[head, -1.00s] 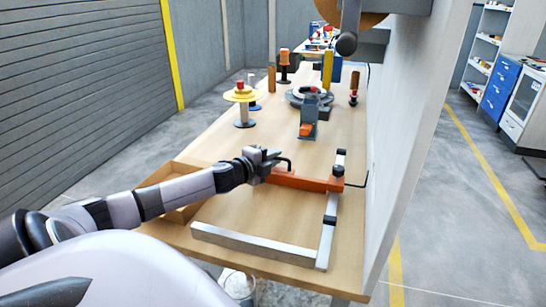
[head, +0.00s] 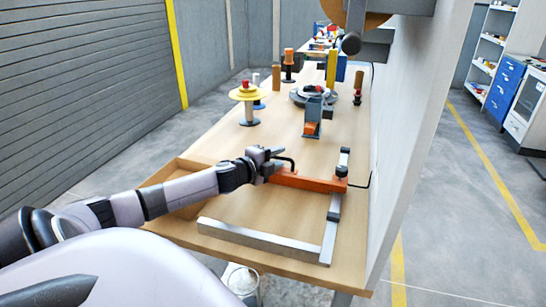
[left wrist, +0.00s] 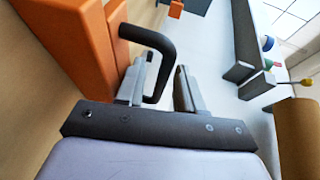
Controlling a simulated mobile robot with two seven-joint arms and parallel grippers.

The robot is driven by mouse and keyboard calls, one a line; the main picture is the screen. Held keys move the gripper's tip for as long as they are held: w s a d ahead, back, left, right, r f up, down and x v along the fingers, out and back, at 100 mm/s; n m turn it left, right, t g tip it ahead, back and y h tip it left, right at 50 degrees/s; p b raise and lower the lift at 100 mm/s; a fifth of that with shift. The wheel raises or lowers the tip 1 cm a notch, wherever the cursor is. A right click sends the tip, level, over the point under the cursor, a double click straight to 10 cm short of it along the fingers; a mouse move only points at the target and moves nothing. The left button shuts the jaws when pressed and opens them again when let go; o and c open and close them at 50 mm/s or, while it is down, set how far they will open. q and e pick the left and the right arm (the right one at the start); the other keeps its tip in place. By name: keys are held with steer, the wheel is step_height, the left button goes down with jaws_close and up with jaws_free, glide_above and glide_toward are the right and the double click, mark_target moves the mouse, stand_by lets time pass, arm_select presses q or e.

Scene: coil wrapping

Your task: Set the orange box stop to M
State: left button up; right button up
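The orange box stop (head: 310,182) is a long bar lying across the metal rail (head: 330,235), near the rail's far end. It has a black knob (head: 341,171) on the rail side and a black bent handle (head: 287,162) at its left end. My left gripper (head: 272,154) is at this handle. In the left wrist view the fingers (left wrist: 160,88) are apart, with the handle (left wrist: 163,50) between them, closer to the left finger. A gap shows on the right finger's side. No letter M is readable on the rail. My right gripper is not in view.
A metal bar (head: 258,239) joins the rail's near end along the wooden table (head: 220,151). A wooden tray (head: 180,172) lies under my left arm. A grey and orange device (head: 312,118) and a yellow spool (head: 248,95) stand farther back. A wall (head: 410,140) bounds the right side.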

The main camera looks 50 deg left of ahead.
arm_select(q)
steer(key=shift+v, duration=3.6)
